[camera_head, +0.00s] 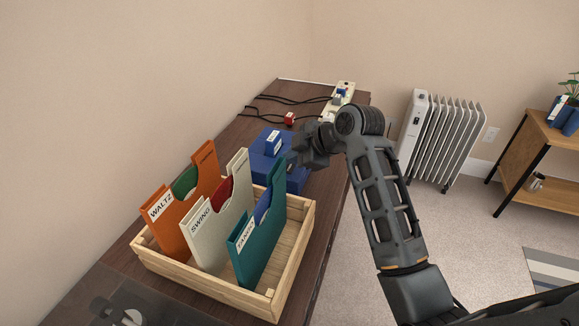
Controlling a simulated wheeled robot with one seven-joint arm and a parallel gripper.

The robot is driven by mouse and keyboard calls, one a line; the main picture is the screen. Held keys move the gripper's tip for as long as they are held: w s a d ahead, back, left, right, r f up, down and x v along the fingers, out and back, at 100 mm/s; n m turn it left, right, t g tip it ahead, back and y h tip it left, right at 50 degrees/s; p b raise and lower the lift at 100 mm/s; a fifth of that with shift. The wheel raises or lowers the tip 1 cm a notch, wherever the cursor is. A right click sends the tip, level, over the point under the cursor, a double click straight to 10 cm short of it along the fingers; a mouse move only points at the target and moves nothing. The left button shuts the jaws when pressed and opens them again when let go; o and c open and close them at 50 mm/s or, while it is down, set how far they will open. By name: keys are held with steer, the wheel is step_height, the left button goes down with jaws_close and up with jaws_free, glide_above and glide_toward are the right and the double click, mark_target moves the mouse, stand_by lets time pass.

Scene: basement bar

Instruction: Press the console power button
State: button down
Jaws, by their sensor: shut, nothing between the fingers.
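A blue box (262,163) stands on the dark wooden cabinet top behind the wooden crate; a smaller blue block with a white label (273,142) is on it. I cannot tell whether this box is the console, and no power button can be made out. My gripper (293,161) is shut and empty, in front of the blue box's right part in this view and hiding some of it. Whether it touches the box cannot be told. A dark device with a round light knob (132,317) is cut off at the lower left edge.
The wooden crate (158,258) holds orange, cream and teal record sleeves labelled WALTZ, SWING and TANGO, close to my gripper. A power strip (343,95), black cables and a red plug (290,118) lie at the back. A white radiator (440,140) and shelf (548,140) stand right.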

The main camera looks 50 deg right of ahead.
mark_target(292, 169)
steer(key=shift+f, duration=0.2)
stand_by(0.4)
steer(key=shift+f, duration=0.25)
steer(key=shift+f, duration=0.15)
stand_by(0.4)
steer(key=shift+r+p, duration=0.45)
steer(key=shift+r, duration=0.15)
step_height(292, 169, up, 6)
steer(key=p, duration=0.5)
stand_by(0.4)
steer(key=shift+s, duration=0.1)
stand_by(0.4)
